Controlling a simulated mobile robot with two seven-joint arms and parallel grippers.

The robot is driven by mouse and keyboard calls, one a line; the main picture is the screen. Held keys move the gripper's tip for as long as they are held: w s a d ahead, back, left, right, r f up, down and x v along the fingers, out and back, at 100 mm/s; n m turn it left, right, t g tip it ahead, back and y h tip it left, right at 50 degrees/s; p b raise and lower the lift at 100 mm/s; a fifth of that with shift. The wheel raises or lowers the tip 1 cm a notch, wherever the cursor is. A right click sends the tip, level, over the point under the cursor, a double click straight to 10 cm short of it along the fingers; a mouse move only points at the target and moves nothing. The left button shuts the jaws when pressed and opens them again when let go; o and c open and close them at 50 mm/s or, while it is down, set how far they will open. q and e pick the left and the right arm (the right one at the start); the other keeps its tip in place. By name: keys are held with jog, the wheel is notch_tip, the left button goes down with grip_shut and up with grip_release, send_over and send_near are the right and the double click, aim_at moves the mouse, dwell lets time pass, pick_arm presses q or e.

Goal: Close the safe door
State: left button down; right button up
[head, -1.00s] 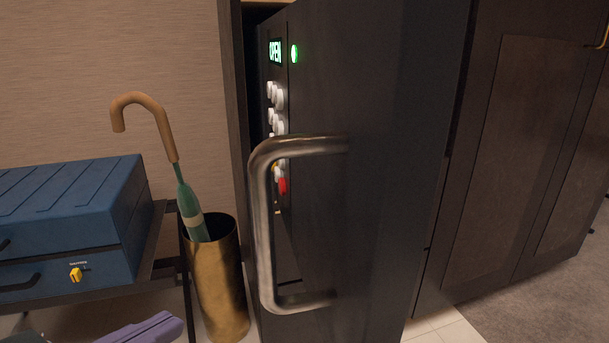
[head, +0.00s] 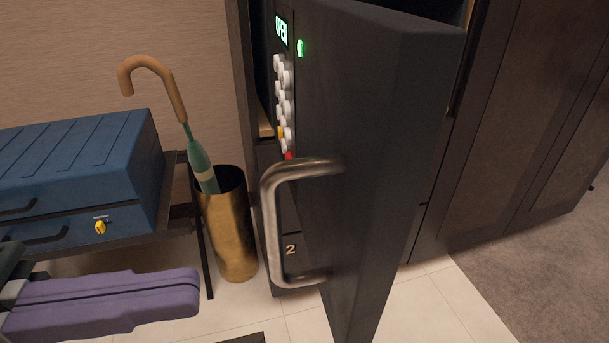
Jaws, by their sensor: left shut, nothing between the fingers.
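The dark safe door (head: 365,130) stands open and juts out toward me in the middle of the head view. A curved metal handle (head: 270,220) is on its left-hand face. A keypad (head: 284,95) with white buttons, a lit OPEN display (head: 281,30) and a green light (head: 300,48) show beside it. My left gripper (head: 192,290), with purple fingers, is at the lower left. It is shut and empty, left of the door and apart from it. The safe's inside is mostly hidden. My right gripper is out of view.
A blue suitcase (head: 75,165) lies on a dark rack at the left. A brass stand (head: 230,230) with a green umbrella (head: 200,165) is between rack and door. Dark cabinets (head: 520,110) line the right.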

aim_at(355, 260)
pick_arm(q)
jog(key=x, duration=0.9)
jog(key=shift+d, duration=0.15)
